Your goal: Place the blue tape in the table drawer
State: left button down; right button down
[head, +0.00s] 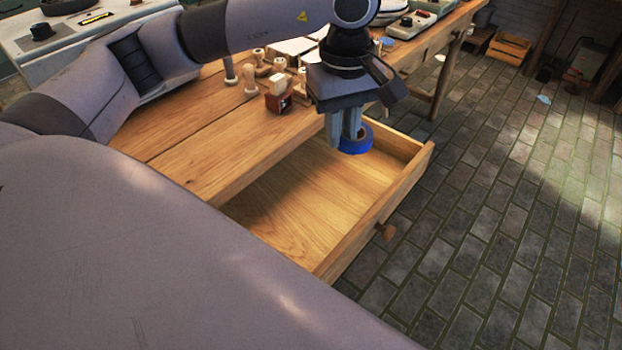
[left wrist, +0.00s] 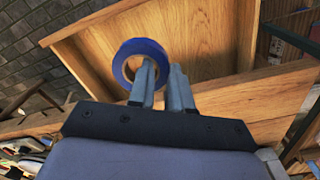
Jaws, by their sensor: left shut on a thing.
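The blue tape (head: 356,139) is a ring held at the fingertips of my left gripper (head: 345,136), over the far part of the open table drawer (head: 290,220). In the left wrist view the tape (left wrist: 124,57) shows beside the fingers of my left gripper (left wrist: 161,80), with one finger at its ring wall. The open wooden drawer (left wrist: 200,35) lies beyond it, with a bare floor. I cannot tell whether the tape touches the drawer floor. My right gripper is in neither view.
The wooden table top (head: 215,135) holds several wooden stamps (head: 252,75) and a small dark red block (head: 278,102) near the drawer. The drawer front has a wooden knob (head: 386,231).

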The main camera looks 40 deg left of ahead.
pick_arm(q)
jog(key=n, duration=0.4)
jog(key=shift+w+a+f, duration=0.15)
jog(key=shift+w+a, duration=0.15)
jog(key=n, duration=0.4)
jog(key=shift+w+a+f+n, duration=0.15)
jog(key=shift+w+a+n, duration=0.1)
jog(key=shift+a+n, duration=0.05)
jog(key=n, duration=0.4)
jog(key=shift+w+a+f, duration=0.2)
jog(key=shift+w+a, duration=0.1)
jog(key=n, duration=0.4)
jog(key=n+b, duration=0.1)
jog(key=n, duration=1.5)
send_over(319, 205)
notch_tip(319, 205, down, 18)
jog(key=shift+f, duration=0.1)
jog(key=shift+f+b, duration=0.4)
jog(key=shift+f, duration=1.7)
